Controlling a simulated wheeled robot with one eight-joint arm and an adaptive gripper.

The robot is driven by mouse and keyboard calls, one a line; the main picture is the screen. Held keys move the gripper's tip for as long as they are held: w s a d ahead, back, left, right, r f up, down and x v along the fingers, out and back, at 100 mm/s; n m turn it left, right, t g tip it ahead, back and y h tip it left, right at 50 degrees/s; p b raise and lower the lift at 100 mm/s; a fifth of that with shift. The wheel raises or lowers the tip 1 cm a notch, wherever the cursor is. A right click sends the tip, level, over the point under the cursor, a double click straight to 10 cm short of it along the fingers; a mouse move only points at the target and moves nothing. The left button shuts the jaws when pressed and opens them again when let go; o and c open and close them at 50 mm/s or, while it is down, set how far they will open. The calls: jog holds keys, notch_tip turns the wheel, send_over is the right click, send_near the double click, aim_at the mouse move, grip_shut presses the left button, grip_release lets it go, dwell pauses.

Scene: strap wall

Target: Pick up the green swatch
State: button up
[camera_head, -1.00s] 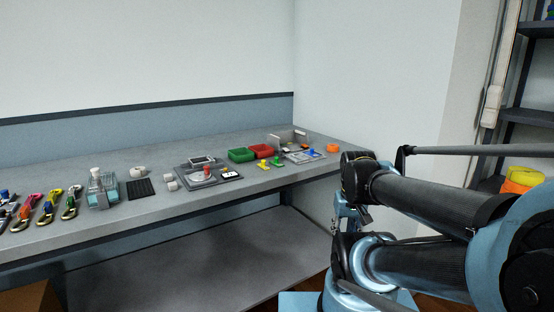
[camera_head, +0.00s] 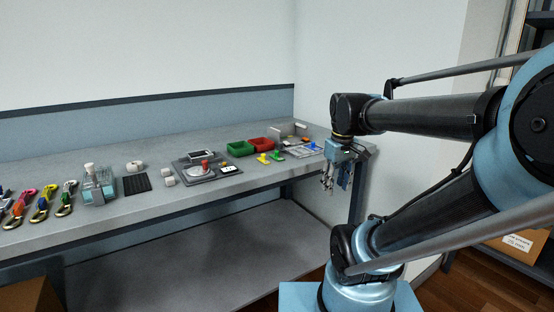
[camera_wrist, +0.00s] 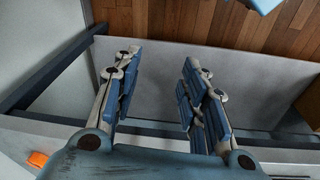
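I cannot make out a flat green swatch for certain. The green things on the bench in the head view are a small green piece (camera_head: 277,156) and a green bin (camera_head: 240,149). My gripper (camera_wrist: 160,62) has its two blue-padded fingers spread wide, with nothing between them. In the head view my gripper (camera_head: 335,182) hangs pointing down at the bench's right front edge, well to the right of the green piece.
The grey bench (camera_head: 150,210) holds a red bin (camera_head: 262,144), a yellow piece (camera_head: 262,158), a scale-like device (camera_head: 206,167) and several carabiners at left. An orange item (camera_wrist: 37,159) shows in the wrist view. A lower shelf (camera_head: 200,255) lies beneath.

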jog(key=w+a+r+n+g, duration=0.1)
jog(key=w+a+r+n, duration=0.3)
jog(key=w+r, duration=0.3)
jog(key=w+a+r+n, duration=0.4)
jog(key=w+a+r, duration=0.1)
jog(key=w+r, duration=0.15)
notch_tip(320, 180, up, 5)
jog(key=n, duration=0.6)
send_over(277, 154)
jog(key=w, duration=0.1)
jog(key=shift+g, duration=0.3)
notch_tip(277, 154, down, 11)
jog(key=shift+w+f, duration=0.15)
jog(key=shift+f, duration=2.7)
grip_shut()
